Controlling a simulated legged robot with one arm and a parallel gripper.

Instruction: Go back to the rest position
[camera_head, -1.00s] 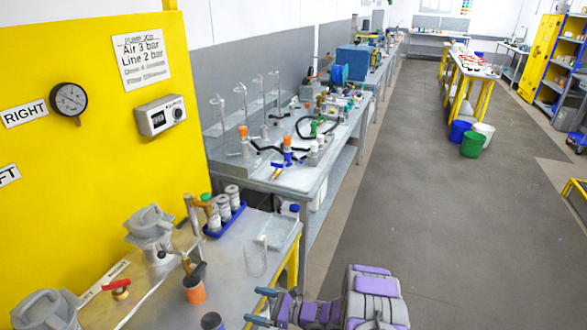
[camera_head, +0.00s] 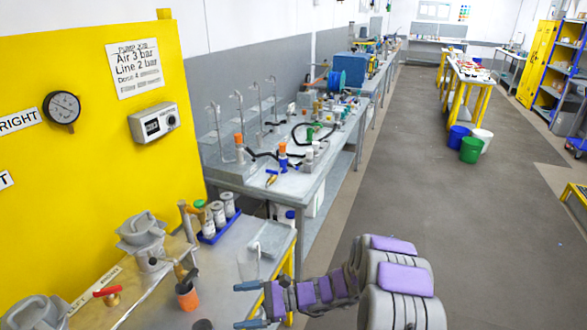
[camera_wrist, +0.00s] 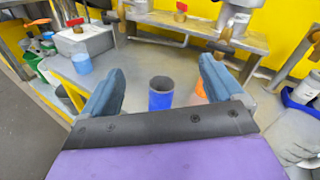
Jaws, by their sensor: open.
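My gripper (camera_head: 241,305) is open and empty, with its blue fingers spread over the front edge of the grey bench in the head view. In the wrist view my gripper (camera_wrist: 158,78) shows two blue fingers. An orange cup (camera_wrist: 201,91) is partly hidden behind the right finger. The orange cup also shows in the head view (camera_head: 187,295), left of my gripper. A dark cup (camera_head: 202,324) is cut off by the bottom edge.
A clear beaker (camera_head: 248,265) stands close behind my gripper. A blue rack (camera_head: 222,229) holds several jars. Grey drum agitators (camera_head: 143,236) and a red-handled valve (camera_head: 107,293) line the yellow panel (camera_head: 110,50).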

